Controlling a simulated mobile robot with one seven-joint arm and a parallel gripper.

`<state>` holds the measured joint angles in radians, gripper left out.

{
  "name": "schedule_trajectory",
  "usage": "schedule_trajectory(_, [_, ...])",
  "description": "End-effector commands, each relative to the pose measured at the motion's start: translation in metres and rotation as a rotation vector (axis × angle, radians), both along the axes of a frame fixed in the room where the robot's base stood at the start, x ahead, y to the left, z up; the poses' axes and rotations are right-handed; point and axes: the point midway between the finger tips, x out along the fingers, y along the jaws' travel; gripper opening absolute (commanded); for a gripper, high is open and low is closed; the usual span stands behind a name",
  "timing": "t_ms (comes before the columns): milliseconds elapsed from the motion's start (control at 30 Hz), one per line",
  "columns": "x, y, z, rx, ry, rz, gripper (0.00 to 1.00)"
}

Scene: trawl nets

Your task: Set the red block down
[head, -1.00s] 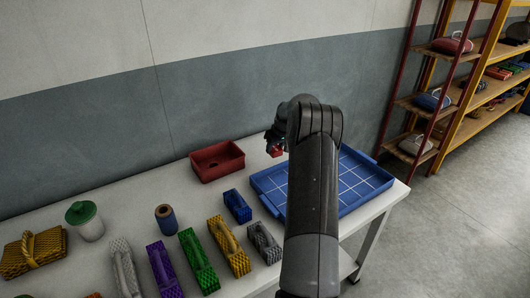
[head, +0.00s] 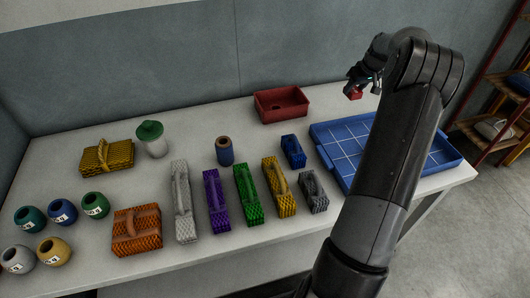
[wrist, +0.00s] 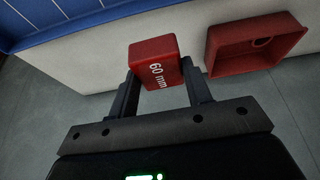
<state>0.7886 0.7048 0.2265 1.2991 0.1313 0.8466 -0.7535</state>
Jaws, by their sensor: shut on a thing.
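The red block (wrist: 155,62), marked "60 mm", is held between the fingers of my gripper (wrist: 160,88) in the wrist view. In the head view the red block (head: 355,92) hangs under my gripper (head: 358,82), in front of the wall and near the back edge of the blue gridded tray. My gripper is shut on the block. I cannot tell how high the block is above the tray or table.
The blue tray (head: 335,167) lies at the table's right end, partly hidden by my arm. A red bin (head: 282,107) stands left of it. Several coloured handled blocks, a blue spool (head: 224,152), a green-lidded jar (head: 152,141) and numbered pots fill the left. Bare table (head: 205,115) shows at the back.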

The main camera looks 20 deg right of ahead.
Motion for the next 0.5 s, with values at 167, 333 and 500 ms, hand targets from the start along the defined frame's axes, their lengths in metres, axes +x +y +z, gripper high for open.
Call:
schedule_trajectory(167, [0.006, 0.045, -0.001, 0.002, 0.000, 0.176, 0.21])
schedule_trajectory(333, [0.009, 0.111, -0.003, 0.002, -0.001, 0.446, 0.21])
schedule_trajectory(500, [0.003, 0.203, -0.002, 0.002, -0.002, 0.828, 0.21])
